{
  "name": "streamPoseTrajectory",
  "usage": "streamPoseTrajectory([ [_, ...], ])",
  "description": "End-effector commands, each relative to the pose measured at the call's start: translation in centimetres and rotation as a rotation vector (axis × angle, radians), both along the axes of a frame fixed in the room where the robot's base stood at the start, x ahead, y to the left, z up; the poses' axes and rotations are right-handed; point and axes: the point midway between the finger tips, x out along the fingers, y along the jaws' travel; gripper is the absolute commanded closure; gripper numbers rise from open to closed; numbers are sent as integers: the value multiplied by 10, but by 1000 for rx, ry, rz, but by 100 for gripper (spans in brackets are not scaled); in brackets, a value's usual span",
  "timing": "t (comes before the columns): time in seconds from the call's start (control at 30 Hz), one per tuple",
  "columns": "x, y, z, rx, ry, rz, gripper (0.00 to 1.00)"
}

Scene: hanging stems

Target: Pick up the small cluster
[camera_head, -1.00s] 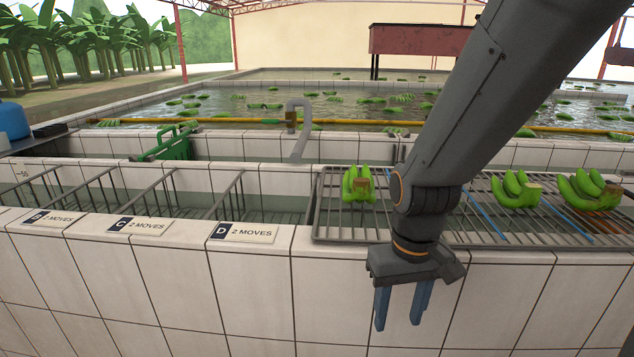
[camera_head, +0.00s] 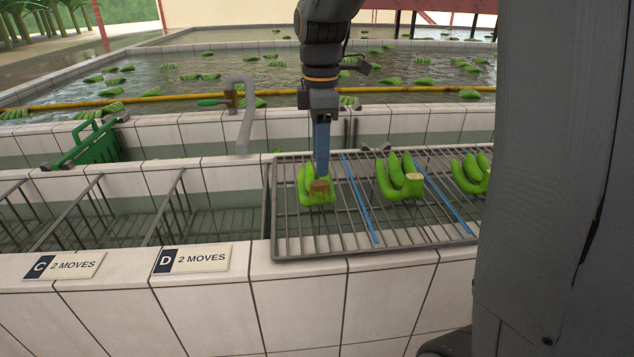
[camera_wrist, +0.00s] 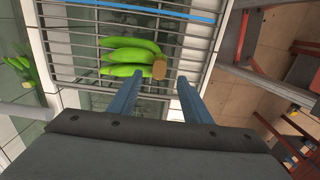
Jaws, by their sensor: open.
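A small green banana cluster (camera_head: 327,193) with a brown cut crown sits at the left end of the wire rack (camera_head: 292,240). In the wrist view the same cluster (camera_wrist: 125,55) lies just ahead of my fingers, its crown roughly in line with the gap between them. My gripper (camera_head: 321,176) points down at this cluster, with blue fingers apart and nothing between them; in the wrist view the fingertips (camera_wrist: 160,82) are spread. Whether a finger touches the bananas, I cannot tell. In the head view the fingers overlap and their tips are partly hidden by the cluster.
Two more clusters, one in the middle (camera_head: 400,178) and one at right (camera_head: 470,173), sit beyond blue dividers. Wire-divided bays with signs C (camera_head: 63,265) and D (camera_head: 191,259) lie left.

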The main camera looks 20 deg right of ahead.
Motion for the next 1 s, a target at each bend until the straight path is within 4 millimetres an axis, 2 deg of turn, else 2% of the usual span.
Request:
streamPoseTrajectory([
  [0.4, 1, -1, -51, 0, 2, 0, 55],
  [0.53, 2, -1, -58, 0, 0, -1, 55],
  [0.73, 2, -2, -58, 0, -1, -3, 55],
  [1.0, 2, -2, -58, 0, -1, -3, 100],
])
